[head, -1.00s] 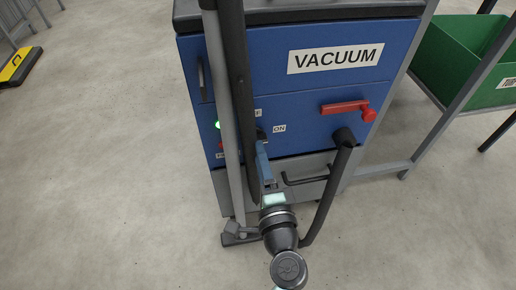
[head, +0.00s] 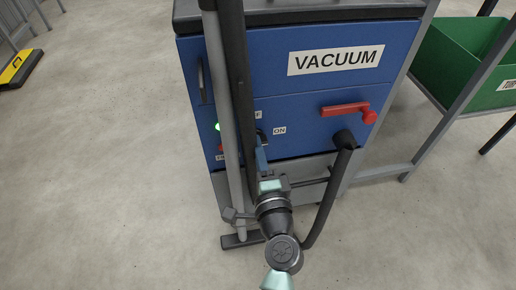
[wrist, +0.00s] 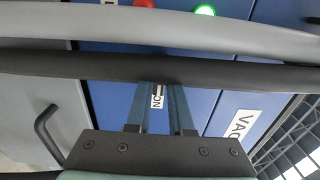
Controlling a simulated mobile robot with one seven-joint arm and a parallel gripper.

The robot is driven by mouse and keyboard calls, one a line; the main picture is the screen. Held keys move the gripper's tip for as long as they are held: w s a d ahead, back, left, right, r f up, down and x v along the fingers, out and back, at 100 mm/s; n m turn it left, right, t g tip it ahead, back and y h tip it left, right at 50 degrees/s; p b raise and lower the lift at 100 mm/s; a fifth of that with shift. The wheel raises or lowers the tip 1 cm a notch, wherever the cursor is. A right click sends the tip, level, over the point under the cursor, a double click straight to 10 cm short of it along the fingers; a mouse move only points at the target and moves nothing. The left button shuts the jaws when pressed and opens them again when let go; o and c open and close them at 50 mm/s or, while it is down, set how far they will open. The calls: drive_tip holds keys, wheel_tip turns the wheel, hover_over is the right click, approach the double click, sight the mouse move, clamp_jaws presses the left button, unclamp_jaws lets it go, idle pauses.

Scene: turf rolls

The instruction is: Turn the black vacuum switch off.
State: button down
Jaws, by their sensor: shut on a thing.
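The blue vacuum cabinet (head: 290,100) bears a "VACUUM" label. The black switch (head: 262,134) sits low on its front, between a partly hidden label (head: 257,115) ending in "F" and the "ON" label (head: 279,130). My gripper (head: 261,148) reaches up to the switch from below, its blue fingers nearly together and shut on it. In the wrist view my gripper's fingers (wrist: 161,88) run behind the black hose, which hides their tips and most of the switch. I cannot tell the switch's exact setting.
A grey tube (head: 222,100) and black hose (head: 234,80) stand left of the switch, close to my fingers. A red lever (head: 345,108) is at right. A green lamp (head: 217,127) is lit. A green bin (head: 465,55) stands on the right rack.

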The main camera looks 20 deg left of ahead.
drive_tip(key=shift+f+n+b, duration=0.1)
drive_tip(key=shift+n+b, duration=0.2)
drive_tip(key=shift+b, duration=0.05)
drive_tip(key=shift+n+b, duration=6.75)
drive_tip(key=shift+n, duration=1.85)
drive_tip(key=c, duration=0.8)
unclamp_jaws()
drive_tip(key=shift+s, duration=0.1)
drive_tip(key=p+v, duration=0.3)
drive_tip(key=v, duration=1)
